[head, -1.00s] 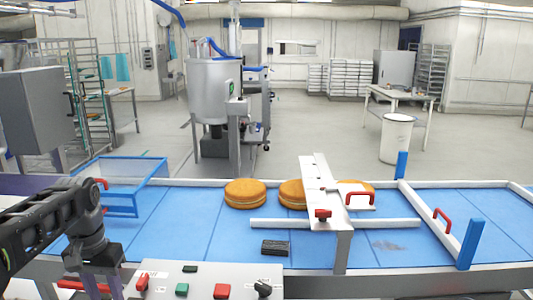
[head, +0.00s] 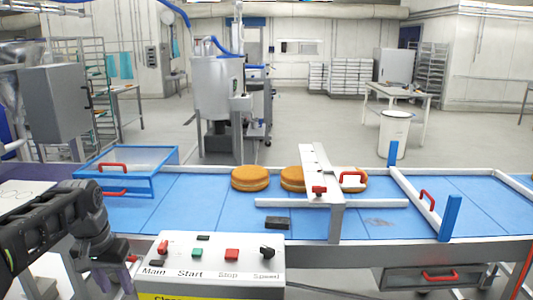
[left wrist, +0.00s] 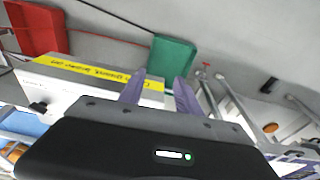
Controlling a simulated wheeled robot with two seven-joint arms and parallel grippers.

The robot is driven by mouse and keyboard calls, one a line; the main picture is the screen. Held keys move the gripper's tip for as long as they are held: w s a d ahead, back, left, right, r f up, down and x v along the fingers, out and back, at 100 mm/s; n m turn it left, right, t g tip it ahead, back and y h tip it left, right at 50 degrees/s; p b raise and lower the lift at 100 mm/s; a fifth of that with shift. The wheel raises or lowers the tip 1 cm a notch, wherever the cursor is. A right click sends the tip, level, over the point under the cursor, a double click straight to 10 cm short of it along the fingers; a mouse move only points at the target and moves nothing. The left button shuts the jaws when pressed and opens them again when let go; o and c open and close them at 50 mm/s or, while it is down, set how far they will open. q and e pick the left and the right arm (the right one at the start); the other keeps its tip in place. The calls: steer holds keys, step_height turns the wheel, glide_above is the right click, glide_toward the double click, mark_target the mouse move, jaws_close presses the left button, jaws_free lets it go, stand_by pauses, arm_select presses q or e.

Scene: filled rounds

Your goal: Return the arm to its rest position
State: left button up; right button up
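My left arm comes in at the lower left of the head view, its gripper (head: 122,284) hanging low beside the left end of the control box (head: 215,254). In the left wrist view its two purple fingers (left wrist: 159,88) stand apart with nothing held between them. The control box, with its yellow label strip, shows behind the fingers there. My right arm and gripper are not in view.
A blue conveyor (head: 380,222) runs across, with several round cakes (head: 250,178) and a white bridge (head: 322,190) over it. A green bin (left wrist: 172,58) and a red bin (left wrist: 38,28) show in the left wrist view.

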arm_select(q)
steer(key=w+d+f+t, duration=0.3)
steer(key=w+d+f, duration=0.3)
steer(key=f, duration=0.2)
steer(key=s+d+f+h, duration=0.1)
steer(key=s+d+f, duration=0.2)
steer(key=d+f, duration=0.55)
steer(key=s+d+f+h, duration=0.2)
steer(key=d+f, duration=0.3)
steer(key=f, duration=0.6)
steer(key=s+d+f+g, duration=0.1)
steer(key=s+d+f, duration=0.2)
steer(key=s, duration=0.5)
steer(key=s+d+f+g, duration=0.1)
steer(key=s+d+f, duration=0.3)
steer(key=s, duration=0.5)
steer(key=s+d+f+n+g+h, duration=0.1)
steer(key=s+d+f+g, duration=0.1)
steer(key=s+f, duration=0.4)
steer(key=s+d, duration=0.1)
steer(key=s, duration=0.2)
steer(key=shift+d+f, duration=0.2)
steer(key=shift+f, duration=0.2)
